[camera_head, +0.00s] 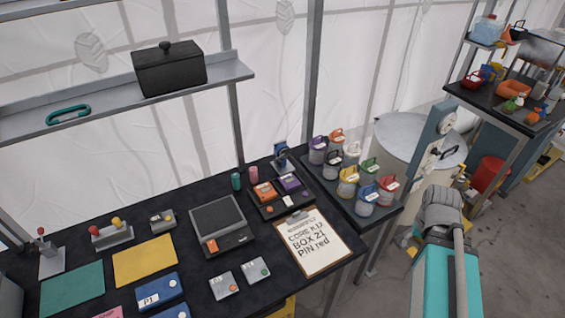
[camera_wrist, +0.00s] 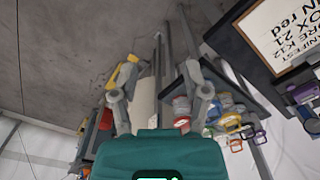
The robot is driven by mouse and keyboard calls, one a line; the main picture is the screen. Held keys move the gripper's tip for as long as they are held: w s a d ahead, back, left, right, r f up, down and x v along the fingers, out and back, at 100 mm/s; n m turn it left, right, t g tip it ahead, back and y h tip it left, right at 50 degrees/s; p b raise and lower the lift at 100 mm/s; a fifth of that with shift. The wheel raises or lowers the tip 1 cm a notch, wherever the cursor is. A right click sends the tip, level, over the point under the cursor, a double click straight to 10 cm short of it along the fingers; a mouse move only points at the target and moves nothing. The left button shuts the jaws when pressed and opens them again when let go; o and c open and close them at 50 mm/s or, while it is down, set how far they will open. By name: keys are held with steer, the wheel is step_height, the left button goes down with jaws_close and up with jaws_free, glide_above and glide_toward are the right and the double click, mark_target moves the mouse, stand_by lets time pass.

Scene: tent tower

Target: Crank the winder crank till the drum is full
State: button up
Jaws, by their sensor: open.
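A blue-grey upright stand (camera_head: 433,132) with a round dial-like disc (camera_head: 447,122) stands at the right in the head view. A dark curved handle (camera_head: 450,153) shows beside it; I cannot tell for sure that this is the winder crank. A wide pale grey cylinder (camera_head: 400,135) stands behind, and how full any drum is does not show. My arm reaches up from the lower right, its grey wrist (camera_head: 441,208) just below the stand. In the wrist view my gripper (camera_wrist: 157,78) is open, its two fingers apart, with no object clearly held.
A black table holds a clipboard (camera_head: 313,242), a scale (camera_head: 222,225) and coloured mats (camera_head: 145,260). Several lidded jars (camera_head: 348,180) stand on a side shelf left of my arm. A loaded rack (camera_head: 510,108) stands at the right. Floor is clear at lower right.

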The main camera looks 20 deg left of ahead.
steer(key=w+a+f+n+t+h+b, duration=0.1)
steer(key=w+f+n+t+h+b, duration=0.1)
steer(key=w+f+t+b, duration=0.3)
steer(key=w+n+t+h+b, duration=0.1)
steer(key=w+n+b, duration=0.15)
steer(key=w, duration=0.45)
steer(key=w+a+n+t+b, duration=0.7)
steer(key=w+a+n+b, duration=0.15)
steer(key=w, duration=0.25)
steer(key=a+f+n+y+b, duration=0.2)
steer(key=a+n+y+b, duration=0.3)
steer(key=a, duration=0.5)
steer(key=s+a+f+n+y+b, duration=0.1)
steer(key=a+n+y+b, duration=0.3)
steer(key=a+n, duration=0.6)
steer(key=a+f+n+y+b, duration=0.3)
steer(key=a+n+y+b, duration=0.2)
steer(key=a, duration=0.6)
steer(key=shift+s+a+f+n+g+y+b, duration=0.1)
steer(key=shift+a+f+n+g+y+b, duration=0.1)
steer(key=shift+n+y, duration=0.5)
steer(key=shift+s+a+f+n+g+y+b, duration=0.15)
steer(key=shift+n+y, duration=0.25)
steer(key=shift+n, duration=0.5)
steer(key=shift+s+a+f+n+g, duration=0.25)
steer(key=shift+a+n, duration=0.15)
steer(key=shift+n, duration=0.1)
